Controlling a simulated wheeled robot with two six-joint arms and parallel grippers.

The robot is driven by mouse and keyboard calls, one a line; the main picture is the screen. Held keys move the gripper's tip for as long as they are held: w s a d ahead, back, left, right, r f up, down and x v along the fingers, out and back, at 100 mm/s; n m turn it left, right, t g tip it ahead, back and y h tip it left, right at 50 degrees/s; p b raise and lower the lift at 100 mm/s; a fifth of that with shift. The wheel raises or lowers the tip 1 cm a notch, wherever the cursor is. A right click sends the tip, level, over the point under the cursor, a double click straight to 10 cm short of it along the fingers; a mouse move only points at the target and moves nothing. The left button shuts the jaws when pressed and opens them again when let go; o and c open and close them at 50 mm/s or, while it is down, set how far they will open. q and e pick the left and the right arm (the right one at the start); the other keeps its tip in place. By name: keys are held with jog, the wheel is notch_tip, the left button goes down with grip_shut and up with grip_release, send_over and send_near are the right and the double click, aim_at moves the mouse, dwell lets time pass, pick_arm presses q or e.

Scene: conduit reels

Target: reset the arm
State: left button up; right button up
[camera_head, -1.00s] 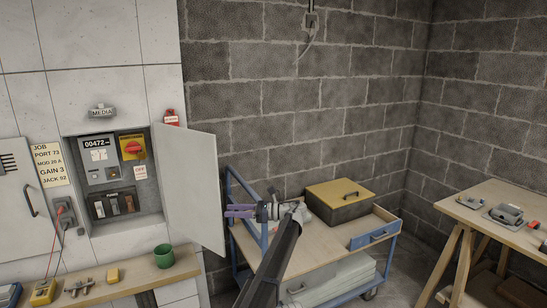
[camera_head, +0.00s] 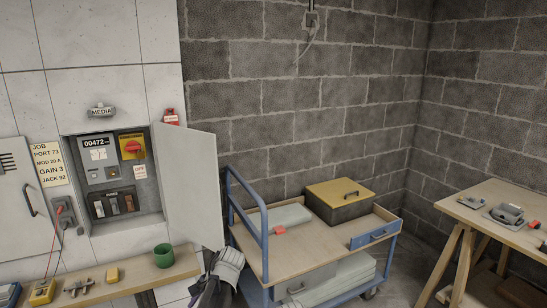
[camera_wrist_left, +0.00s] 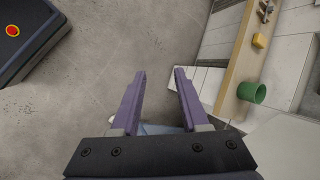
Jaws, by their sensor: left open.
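My left gripper (camera_wrist_left: 158,98) shows in the left wrist view with its two purple fingers apart and nothing between them. It hangs over the grey floor, left of the wooden shelf (camera_wrist_left: 240,60). In the head view a part of my arm (camera_head: 219,275) shows at the bottom, between the shelf and the blue cart; the fingers are hidden there. My right gripper is in neither view.
A blue cart (camera_head: 262,245) carries a yellow-lidded box (camera_head: 340,200), a grey flat case (camera_head: 288,214) and a red item (camera_head: 279,230). An open cabinet door (camera_head: 190,187) stands near my arm. A green cup (camera_head: 163,256) sits on the shelf. A wooden table (camera_head: 493,222) is at right.

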pick_arm(q)
jog(key=s+d+f+n+h, duration=0.2)
jog(key=s+d+n+h, duration=0.15)
jog(key=s, duration=0.35)
jog(key=s+d+f+n+h, duration=0.1)
jog(key=s+d+n+h, duration=0.1)
jog(key=s+n+h, duration=0.3)
jog(key=s+d+r+m+y+p, duration=0.3)
jog(key=s+d+r+m+p, duration=0.2)
jog(key=d+r+p, duration=0.3)
jog(key=s+d, duration=0.1)
jog(key=d, duration=0.2)
jog(key=shift+r+y, duration=0.2)
jog(key=shift+y, duration=0.15)
jog(key=shift+s, duration=0.1)
jog(key=shift+a, duration=0.15)
